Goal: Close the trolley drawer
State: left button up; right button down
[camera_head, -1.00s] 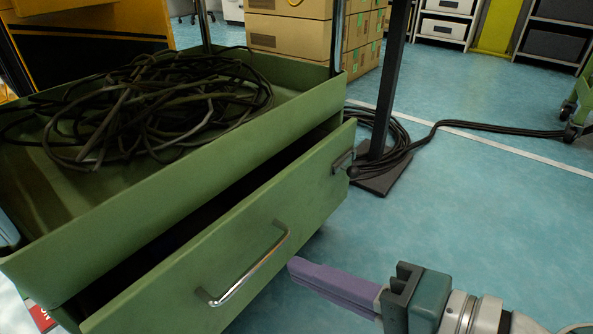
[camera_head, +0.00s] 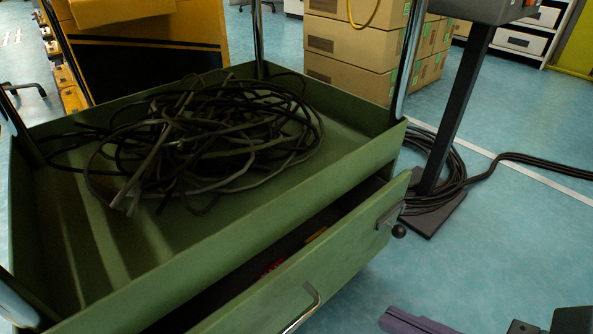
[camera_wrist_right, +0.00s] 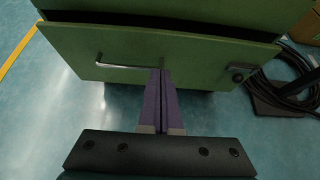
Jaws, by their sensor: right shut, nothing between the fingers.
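The green trolley drawer (camera_head: 345,252) stands partly open below the trolley's top tray (camera_head: 75,240). Its dark gap shows small red and orange items inside, too small to name. A metal handle (camera_head: 303,308) is on the drawer front and also shows in the right wrist view (camera_wrist_right: 122,66). A latch (camera_head: 391,216) sits near the front's right end. My right gripper (camera_head: 388,318) is at the lower right, in front of the drawer. My left gripper is out of view.
Tangled black cables (camera_head: 205,135) fill the top tray. A dark post on a base plate (camera_head: 433,215) with coiled cable (camera_head: 455,170) stands right of the trolley. Cardboard boxes (camera_head: 350,50) are stacked behind.

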aim_at(295, 256)
jog(key=b+x, duration=0.2)
jog(key=x, duration=0.2)
jog(key=b+x, duration=0.2)
jog(key=x, duration=0.2)
jog(key=r+b+x, duration=0.1)
jog(key=b+x, duration=0.1)
jog(key=x, duration=0.2)
jog(key=shift+w+a+b, duration=0.35)
jog(key=shift+a, duration=0.1)
jog(key=shift+w+a, duration=0.25)
jog(key=shift+w, duration=0.05)
jog(key=w+a, duration=0.2)
jog(key=w, duration=0.1)
jog(key=shift+w+a+r, duration=0.1)
jog(key=shift+w+a, duration=0.15)
jog(key=shift+a, duration=0.05)
jog(key=shift+s, duration=0.1)
